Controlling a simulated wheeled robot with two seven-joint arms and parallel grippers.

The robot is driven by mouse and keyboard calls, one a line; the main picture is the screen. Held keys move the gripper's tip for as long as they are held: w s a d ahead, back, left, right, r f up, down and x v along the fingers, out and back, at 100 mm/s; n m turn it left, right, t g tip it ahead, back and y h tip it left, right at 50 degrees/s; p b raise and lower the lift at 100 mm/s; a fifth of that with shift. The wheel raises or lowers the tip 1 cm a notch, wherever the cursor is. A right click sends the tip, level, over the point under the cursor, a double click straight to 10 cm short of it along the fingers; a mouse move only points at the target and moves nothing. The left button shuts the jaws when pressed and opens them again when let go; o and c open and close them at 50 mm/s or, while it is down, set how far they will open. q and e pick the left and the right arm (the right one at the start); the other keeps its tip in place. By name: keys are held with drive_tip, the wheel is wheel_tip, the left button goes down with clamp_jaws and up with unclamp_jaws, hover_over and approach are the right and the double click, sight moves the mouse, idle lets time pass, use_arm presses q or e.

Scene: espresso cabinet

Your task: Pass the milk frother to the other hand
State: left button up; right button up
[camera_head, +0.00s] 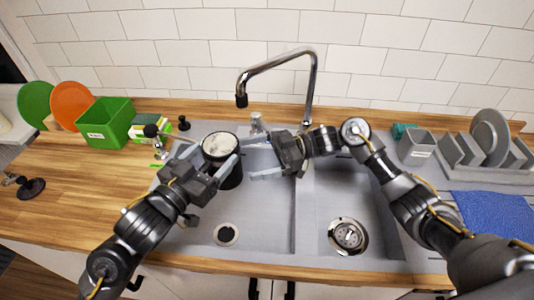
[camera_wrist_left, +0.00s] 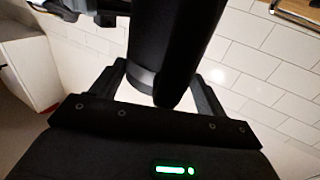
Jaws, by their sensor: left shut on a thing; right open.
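The milk frother (camera_head: 221,146) is a black cylinder with a pale, light-coloured top, held over the left sink basin. It shows as a large dark body in the left wrist view (camera_wrist_left: 172,40). My left gripper (camera_head: 211,160) is shut on it, one finger along each side. My right gripper (camera_head: 252,156) is open and empty just right of the frother, its two fingers pointing left toward it. I cannot tell whether the right fingertips touch it. The frother's lower part is partly hidden behind my left gripper.
The double sink (camera_head: 293,225) lies below, with a chrome faucet (camera_head: 312,85) behind my grippers. A green bin (camera_head: 106,122) and plates stand at the left. A dish rack (camera_head: 470,155) and a blue cloth (camera_head: 490,212) are at the right. The left counter front is mostly clear.

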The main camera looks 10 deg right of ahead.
sight(222, 163)
drive_tip(key=a, duration=0.8)
drive_tip(key=shift+s+a, duration=0.35)
drive_tip(key=c, duration=1.2)
use_arm(q)
drive_tip(key=o, duration=1.8)
drive_tip(key=shift+c, duration=0.2)
use_arm(e)
drive_tip(key=shift+c, duration=0.7)
use_arm(q)
drive_tip(key=shift+a, duration=0.1)
